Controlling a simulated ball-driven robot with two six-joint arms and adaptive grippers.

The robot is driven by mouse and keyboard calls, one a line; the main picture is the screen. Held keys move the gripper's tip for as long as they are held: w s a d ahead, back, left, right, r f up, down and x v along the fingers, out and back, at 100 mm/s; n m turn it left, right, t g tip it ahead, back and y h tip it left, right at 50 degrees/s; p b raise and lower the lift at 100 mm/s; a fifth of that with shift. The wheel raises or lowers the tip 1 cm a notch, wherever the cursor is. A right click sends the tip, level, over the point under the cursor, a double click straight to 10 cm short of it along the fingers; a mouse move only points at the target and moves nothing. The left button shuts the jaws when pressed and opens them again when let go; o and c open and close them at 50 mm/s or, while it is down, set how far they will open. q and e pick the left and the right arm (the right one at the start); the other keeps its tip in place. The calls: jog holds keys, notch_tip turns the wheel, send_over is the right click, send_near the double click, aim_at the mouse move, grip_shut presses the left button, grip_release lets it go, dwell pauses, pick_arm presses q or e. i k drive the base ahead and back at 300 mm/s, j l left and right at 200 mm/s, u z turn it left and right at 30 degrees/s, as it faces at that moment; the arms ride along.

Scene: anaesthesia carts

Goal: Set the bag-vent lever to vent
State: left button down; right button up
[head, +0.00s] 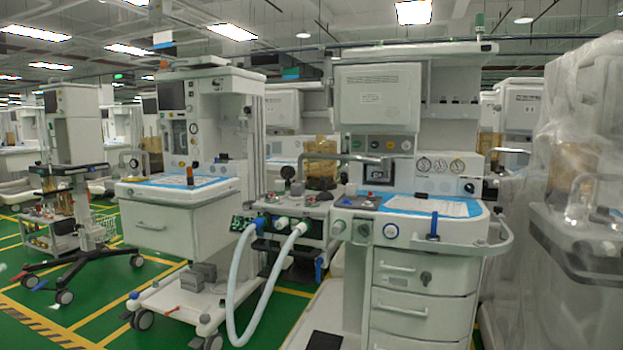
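An anaesthesia cart (410,245) with white drawers stands right of centre. On its left side is a breathing unit (310,205) with a black round-topped part (288,172), green-ringed ports and two pale hoses (237,280) looping down. The bag-vent lever is too small to tell apart for certain; its setting cannot be read. A blue upright part (434,225) stands at the front edge of the worktop, and a blue piece (318,268) hangs below the breathing unit. Neither of my grippers is in view.
A second white cart (180,205) stands to the left, with a wheeled stand (70,200) beyond it. A plastic-wrapped machine (580,200) fills the right. A curved rail (500,238) juts from the cart's right corner. Green floor (105,290) is open at lower left.

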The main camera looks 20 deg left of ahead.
aim_at(322, 182)
jog(key=i+j, duration=0.25)
jog(key=i, duration=0.25)
jog(key=i+j, duration=0.2)
jog(key=i, duration=0.3)
jog(key=i+j, duration=0.25)
jog(key=i, duration=0.3)
jog(key=i+j, duration=0.2)
jog(key=i, duration=0.3)
